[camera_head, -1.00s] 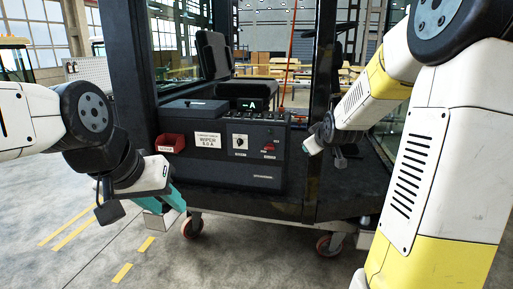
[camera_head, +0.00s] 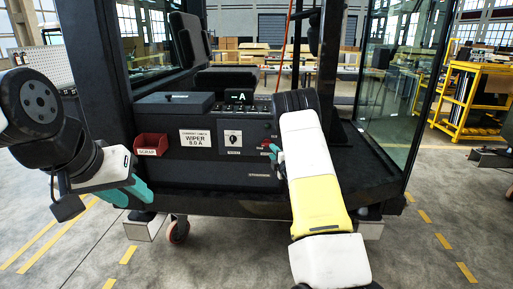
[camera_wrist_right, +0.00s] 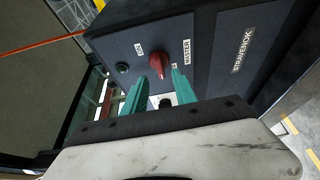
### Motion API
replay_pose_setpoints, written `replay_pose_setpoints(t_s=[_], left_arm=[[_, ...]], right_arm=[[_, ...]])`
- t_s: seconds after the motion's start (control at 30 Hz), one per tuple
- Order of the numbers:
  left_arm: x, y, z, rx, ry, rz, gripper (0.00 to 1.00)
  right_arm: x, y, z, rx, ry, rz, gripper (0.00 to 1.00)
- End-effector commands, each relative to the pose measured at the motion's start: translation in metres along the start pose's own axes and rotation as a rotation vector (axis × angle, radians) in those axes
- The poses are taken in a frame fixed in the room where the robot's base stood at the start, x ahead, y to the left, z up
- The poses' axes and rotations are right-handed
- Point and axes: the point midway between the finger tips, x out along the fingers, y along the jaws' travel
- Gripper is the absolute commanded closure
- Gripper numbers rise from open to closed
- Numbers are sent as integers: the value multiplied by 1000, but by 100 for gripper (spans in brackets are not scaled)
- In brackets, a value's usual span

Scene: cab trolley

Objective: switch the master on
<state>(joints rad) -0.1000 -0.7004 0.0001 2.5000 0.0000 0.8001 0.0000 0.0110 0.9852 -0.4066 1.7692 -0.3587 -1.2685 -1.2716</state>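The red master knob (camera_wrist_right: 156,62) sits on the dark panel, next to a "MASTER" label (camera_wrist_right: 187,53) in the right wrist view. In the head view it is mostly hidden by my right arm and fingers. My right gripper (camera_wrist_right: 159,88) is open, its two teal fingers pointing at the panel with the knob between their tips. Whether they touch it I cannot tell. In the head view my right gripper (camera_head: 272,150) is at the panel's right part. My left gripper (camera_head: 133,192) hangs low in front of the cab's left side, clear of the panel; its opening is unclear.
The panel also has a black-and-white selector (camera_head: 233,138), a display (camera_head: 238,97) reading "-A" and a wiper label (camera_head: 195,138). A dark button (camera_wrist_right: 122,68) sits beside the knob. A yellow shelf trolley (camera_head: 470,98) stands at right.

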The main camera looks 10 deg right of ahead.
Motion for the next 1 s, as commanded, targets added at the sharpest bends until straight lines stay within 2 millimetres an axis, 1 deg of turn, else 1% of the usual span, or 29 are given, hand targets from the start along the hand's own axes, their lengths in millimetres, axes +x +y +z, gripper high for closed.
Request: replay_pose_setpoints(t_s=[0.03, 0.1, 0.3, 0.47, 0.7, 0.73, 0.8, 0.87, 0.9, 1.0], left_arm=[[0, 0, 0, 0, 0, 0, 64], [0, 0, 0, 0, 0, 0, 64], [0, 0, 0, 0, 0, 0, 64], [0, 0, 0, 0, 0, 0, 64], [0, 0, 0, 0, 0, 0, 64], [0, 0, 0, 0, 0, 0, 64], [0, 0, 0, 0, 0, 0, 64], [0, 0, 0, 0, 0, 0, 64], [0, 0, 0, 0, 0, 0, 64], [0, 0, 0, 0, 0, 0, 64]], right_arm=[[9, 1, -1, 0, 2, 3, 66], [21, 0, -1, 0, 2, 2, 66], [49, 0, -1, 2, 1, 0, 66], [58, 0, -1, 3, 0, -1, 66], [59, 0, -1, 4, 0, -1, 66], [59, 0, -1, 4, 0, -1, 70], [59, 0, -1, 4, 0, -1, 84], [59, 0, -1, 4, 0, -1, 96], [59, 0, -1, 4, 0, -1, 100], [59, 0, -1, 4, 0, -1, 100]])
